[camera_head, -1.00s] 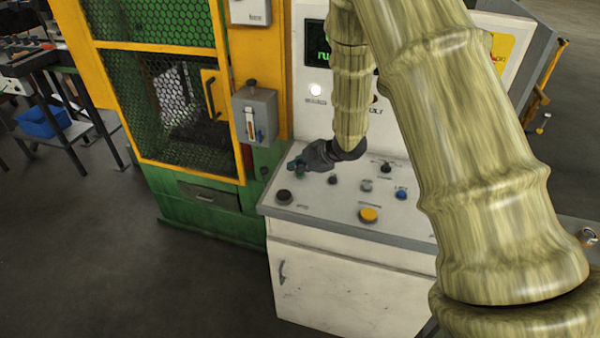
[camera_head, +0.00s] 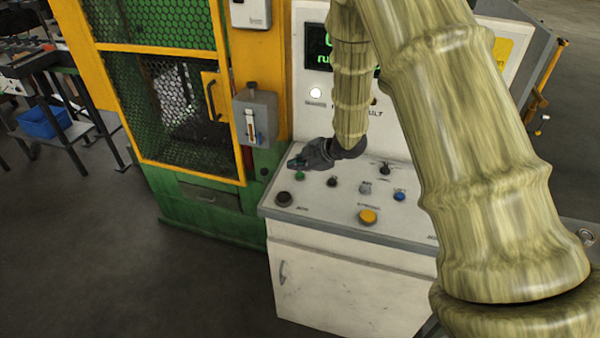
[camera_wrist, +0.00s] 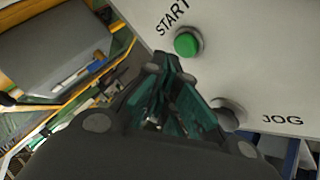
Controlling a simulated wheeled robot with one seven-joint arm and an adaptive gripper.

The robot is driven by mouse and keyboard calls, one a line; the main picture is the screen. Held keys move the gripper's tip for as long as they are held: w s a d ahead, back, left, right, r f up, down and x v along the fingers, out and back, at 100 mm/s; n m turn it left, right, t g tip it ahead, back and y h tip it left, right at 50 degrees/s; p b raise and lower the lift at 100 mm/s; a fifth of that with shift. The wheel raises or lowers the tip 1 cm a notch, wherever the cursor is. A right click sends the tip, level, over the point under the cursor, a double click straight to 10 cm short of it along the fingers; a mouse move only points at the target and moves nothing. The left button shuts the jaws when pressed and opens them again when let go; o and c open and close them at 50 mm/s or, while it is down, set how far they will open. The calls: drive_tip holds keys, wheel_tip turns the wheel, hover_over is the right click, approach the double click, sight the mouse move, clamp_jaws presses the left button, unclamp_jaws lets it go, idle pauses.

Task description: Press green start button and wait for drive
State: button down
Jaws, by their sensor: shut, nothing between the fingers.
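The green start button (camera_head: 299,176) is at the back left of the sloped control panel. In the wrist view the green button (camera_wrist: 187,44) stands beside the printed word START, just beyond my fingertips. My gripper (camera_head: 292,163) is shut and empty, and its tips are just above the button, apparently clear of it. In the wrist view the dark teal fingers of my gripper (camera_wrist: 170,65) are together. The display (camera_head: 319,48) on the upright panel shows green text beginning "ru"; my arm hides the rest.
The control desk (camera_head: 330,270) also carries a black button (camera_head: 284,198), a yellow button (camera_head: 368,216), a blue button (camera_head: 400,196) and small knobs. A white lamp (camera_head: 316,92) looks lit. A green and yellow mesh-guarded machine (camera_head: 165,100) stands left. The floor at front left is clear.

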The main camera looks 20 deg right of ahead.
sight(298, 175)
drive_tip(key=shift+r+p, duration=2.05)
drive_tip(key=shift+r, duration=0.45)
